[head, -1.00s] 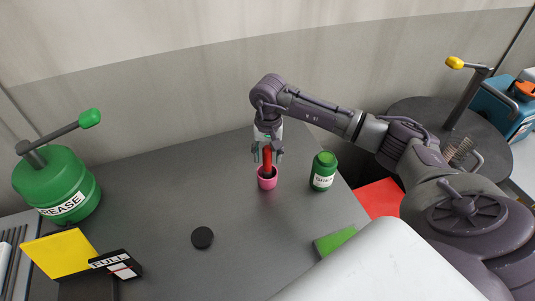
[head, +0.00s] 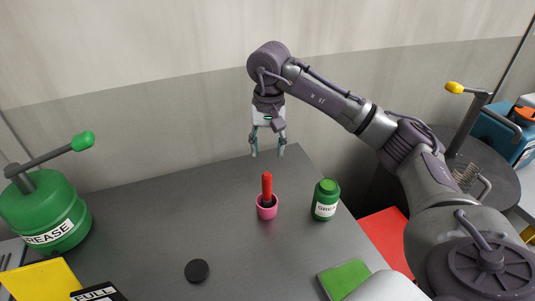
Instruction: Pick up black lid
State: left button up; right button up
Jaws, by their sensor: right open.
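The black lid (head: 197,271) is a small round disc lying flat on the grey table, left of centre near the bottom of the head view. My right gripper (head: 267,154) is open and empty, pointing down in the air above the far part of the table. It is above and apart from a red-handled tool (head: 267,187) standing in a pink cup (head: 267,211). The lid is well to the lower left of this gripper. My left gripper is not in view.
A green grease jar (head: 326,200) stands right of the pink cup. A large green grease can (head: 44,212) with a lever is at the left. A yellow item (head: 38,281) and a black "FULL" sign (head: 97,293) are at lower left. A green pad (head: 343,279) lies front right. The table (head: 150,220) around the lid is clear.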

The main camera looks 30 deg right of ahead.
aim_at(196, 271)
jog(key=k, duration=2)
